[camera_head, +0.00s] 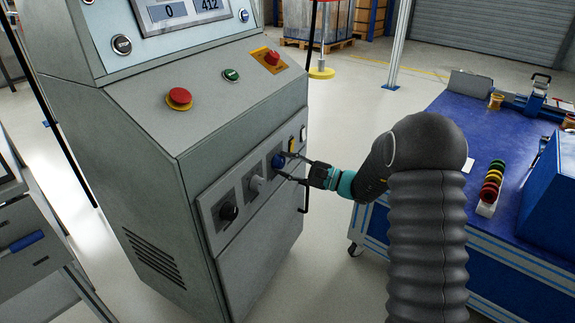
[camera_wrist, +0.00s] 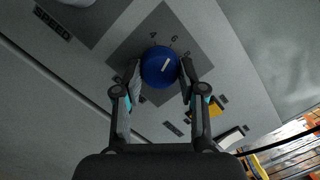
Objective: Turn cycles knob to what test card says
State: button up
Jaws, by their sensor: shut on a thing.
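The blue knob (camera_head: 278,161) is on the sloped front panel (camera_head: 233,183) of the grey cabinet, right of a grey knob (camera_head: 255,184) and a black knob (camera_head: 228,211). In the wrist view the blue knob (camera_wrist: 160,66) has a white pointer line tilted toward the upper right, among printed numbers, of which a 4 and a 6 look readable. My gripper (camera_head: 283,166) is shut on the blue knob, with one finger on each side; it also shows in the wrist view (camera_wrist: 160,75). I cannot make out the test card's text in either view.
A red mushroom button (camera_head: 179,97), a green button (camera_head: 231,75) and a second red knob (camera_head: 272,57) sit on the cabinet's upper slope. A screen (camera_head: 185,10) shows 0 and 412. A blue-topped bench (camera_head: 450,120) stands right of my arm. Floor between is clear.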

jog(key=shift+s+a+f, duration=0.1)
jog(key=o, duration=1.1)
jog(key=shift+o, duration=0.2)
jog(key=shift+d, duration=0.4)
jog(key=v, duration=1.1)
jog(key=shift+d, duration=0.15)
jog(key=shift+s, duration=0.1)
